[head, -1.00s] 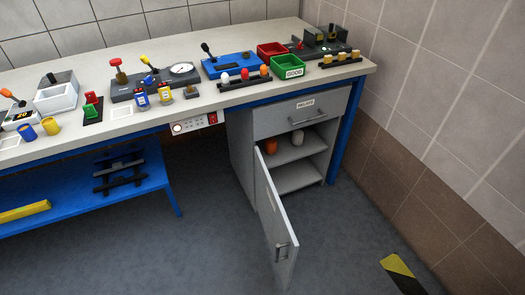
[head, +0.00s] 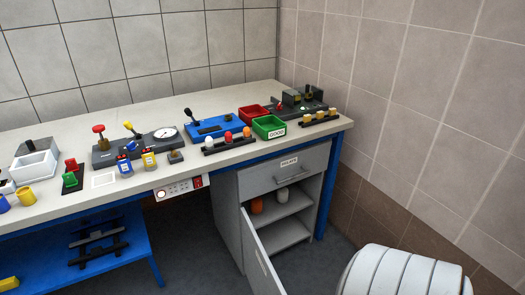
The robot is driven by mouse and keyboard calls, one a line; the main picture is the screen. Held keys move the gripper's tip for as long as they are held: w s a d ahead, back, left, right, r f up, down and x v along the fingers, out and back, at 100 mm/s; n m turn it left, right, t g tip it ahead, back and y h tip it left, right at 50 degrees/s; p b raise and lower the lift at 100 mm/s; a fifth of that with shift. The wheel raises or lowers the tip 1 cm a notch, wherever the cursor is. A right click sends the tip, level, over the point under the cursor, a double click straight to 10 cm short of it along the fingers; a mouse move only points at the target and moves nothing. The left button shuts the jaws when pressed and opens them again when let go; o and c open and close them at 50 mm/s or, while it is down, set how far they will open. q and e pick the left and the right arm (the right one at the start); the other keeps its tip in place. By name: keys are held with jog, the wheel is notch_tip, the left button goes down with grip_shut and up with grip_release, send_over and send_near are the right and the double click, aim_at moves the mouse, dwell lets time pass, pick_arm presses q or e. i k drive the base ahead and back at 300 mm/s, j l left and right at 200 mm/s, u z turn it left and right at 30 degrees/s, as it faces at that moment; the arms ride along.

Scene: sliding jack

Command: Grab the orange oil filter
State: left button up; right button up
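The orange oil filter (head: 257,206) stands on the upper shelf inside the grey cabinet under the right end of the workbench. It is near the left inner wall, partly hidden by the cabinet's left side. A white filter (head: 282,197) stands to its right on the same shelf. The cabinet door (head: 262,262) hangs open toward me. Neither gripper shows in the head view. A white rounded segmented part of my own arm fills the lower right.
The drawer (head: 286,175) above the shelf is closed. The open door's edge stands out in front of the cabinet's left side. The workbench (head: 110,192) carries red and green bins (head: 269,127), a blue fixture (head: 215,126) and several small parts.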

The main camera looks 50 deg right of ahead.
aim_at(256, 203)
jog(key=l+u, duration=0.1)
jog(key=l, duration=0.35)
jog(key=k+l, duration=0.1)
jog(key=l, duration=0.35)
jog(key=k+l+u, duration=0.15)
jog(key=l, duration=0.8)
jog(key=k+l+u, duration=0.15)
jog(key=l, duration=0.3)
